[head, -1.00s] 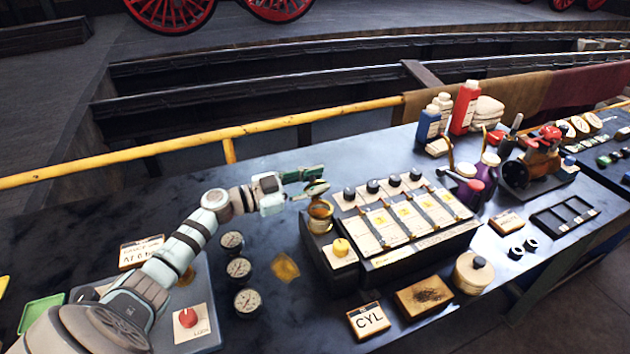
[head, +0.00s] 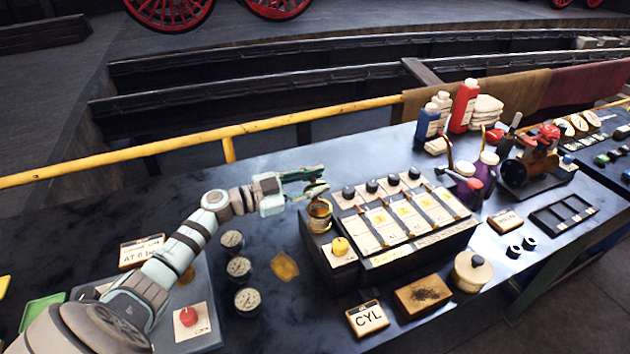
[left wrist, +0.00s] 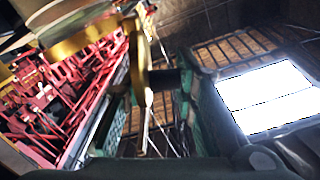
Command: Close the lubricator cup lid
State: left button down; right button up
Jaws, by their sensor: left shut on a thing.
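The brass lubricator cup (head: 320,212) stands at the left end of the black lubricator box (head: 400,228). Its mouth faces up and looks uncovered. My left gripper (head: 318,182) is just above and behind the cup, reaching in from the left. Its dark green fingers are shut on a thin brass piece, which looks like the raised lid. In the left wrist view the lid (left wrist: 141,60) shows nearly edge-on as a gold disc, with a curved brass band (left wrist: 80,40) beside it. The exact grip contact is hard to make out. My right gripper is not in view.
Bottles (head: 463,106) and purple oil cans (head: 487,170) stand to the right. A yellow rail (head: 270,128) runs behind the bench.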

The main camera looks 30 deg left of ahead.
pick_arm(q)
jog(key=shift+s+d+m, duration=0.2)
jog(key=shift+m, duration=0.4)
jog(key=shift+s+d+f+m+p, duration=0.15)
jog(key=shift+d+m+p, duration=0.15)
jog(key=shift+m+p, duration=0.25)
jog(key=shift+s+d+f+m, duration=0.1)
jog(key=shift+s+d+m, duration=0.15)
jog(key=shift+m, duration=0.6)
jog(key=shift+s+d+f+m, duration=0.1)
jog(key=shift+d+m, duration=0.15)
jog(key=shift+m, duration=0.55)
jog(key=shift+r, duration=0.1)
jog(key=c, duration=1.5)
grip_release()
jog(key=shift+o, duration=0.3)
jog(key=shift+a, duration=0.1)
